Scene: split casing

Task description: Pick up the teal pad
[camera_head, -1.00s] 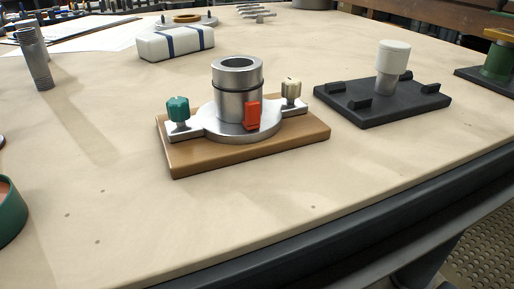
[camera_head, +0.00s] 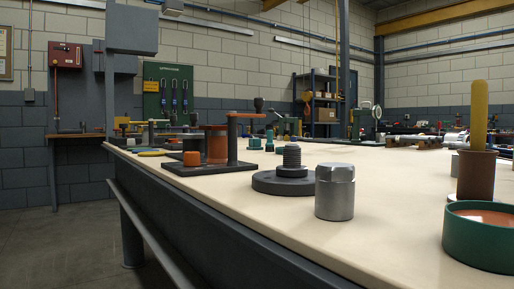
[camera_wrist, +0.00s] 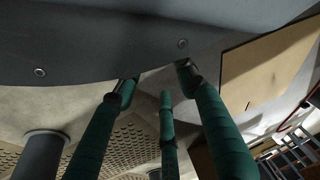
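I cannot make out a teal pad for certain. In the head view, small teal pieces (camera_head: 269,141) stand far back on the table, too small to tell their shape. A round green dish (camera_head: 478,246) with an orange inside sits at the right front edge of the view. In the wrist view, my gripper (camera_wrist: 158,82) shows long green fingers spread apart with nothing between them. My gripper does not show in the head view, and I see no task object near it.
The beige table (camera_head: 235,195) has a steel hex-topped cylinder (camera_head: 335,193), a threaded post on a dark disc (camera_head: 291,177), a dark-based fixture (camera_head: 209,168) and a brown holder with a yellow handle (camera_head: 476,176). Its front edge is dark. The left front stretch is clear.

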